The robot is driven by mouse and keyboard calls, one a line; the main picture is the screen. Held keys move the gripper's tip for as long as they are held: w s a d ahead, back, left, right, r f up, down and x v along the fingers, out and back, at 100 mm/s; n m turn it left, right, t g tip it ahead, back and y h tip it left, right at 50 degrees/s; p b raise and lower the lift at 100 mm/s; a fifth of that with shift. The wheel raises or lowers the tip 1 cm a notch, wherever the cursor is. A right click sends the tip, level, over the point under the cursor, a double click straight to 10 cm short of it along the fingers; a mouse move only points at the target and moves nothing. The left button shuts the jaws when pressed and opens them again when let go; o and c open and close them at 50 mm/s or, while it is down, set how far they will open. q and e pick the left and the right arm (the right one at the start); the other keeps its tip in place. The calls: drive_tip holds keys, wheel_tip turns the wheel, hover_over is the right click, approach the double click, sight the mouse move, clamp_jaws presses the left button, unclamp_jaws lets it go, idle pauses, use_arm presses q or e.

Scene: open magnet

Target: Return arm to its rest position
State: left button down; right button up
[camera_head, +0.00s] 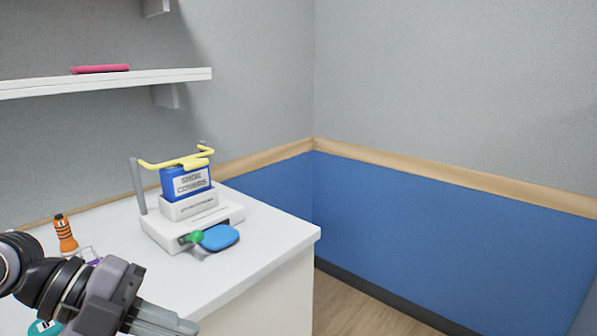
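My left gripper (165,322) comes in from the lower left, in front of the white counter (275,243). Its fingers point to the lower right and are partly cut off by the bottom edge, so I cannot tell whether they are open or shut. No held object shows at the visible part of the fingers. My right gripper is not in view.
A white stand (155,232) with a blue box (187,182), yellow bar (180,162) and blue paddle (220,238) stands on the counter. An orange bottle (66,236) is near my arm. A shelf (120,79) holds a pink item (100,69). Floor (345,305) at right is clear.

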use_arm(q)
drive_tip(key=d+r+n+t+h, duration=0.25)
drive_tip(key=d+h, duration=0.25)
drive_tip(key=h, duration=0.4)
drive_tip(key=w+a+f+n+t+y+p, duration=0.1)
drive_tip(key=w+a+f+n+t+y, duration=0.15)
drive_tip(key=f+n+t+y, duration=0.3)
drive_tip(key=w+a+f+n+t+y+p, duration=0.1)
drive_tip(key=w+a+f+n+t+y, duration=0.2)
drive_tip(key=n+t, duration=0.5)
drive_tip(key=s+a+f+n+g+y, duration=0.15)
drive_tip(key=f+n+y, duration=0.25)
drive_tip(key=f, duration=0.4)
drive_tip(key=s+a+f+n+g+y, duration=0.1)
drive_tip(key=s+a+f+n+y, duration=0.2)
drive_tip(key=f+n, duration=0.35)
drive_tip(key=s+f+g+y, duration=0.2)
drive_tip(key=s+f+g, duration=0.3)
drive_tip(key=s+f, duration=0.5)
wheel_tip(320, 180, down, 3)
drive_tip(key=shift+r, duration=0.1)
drive_tip(key=shift+a, duration=0.1)
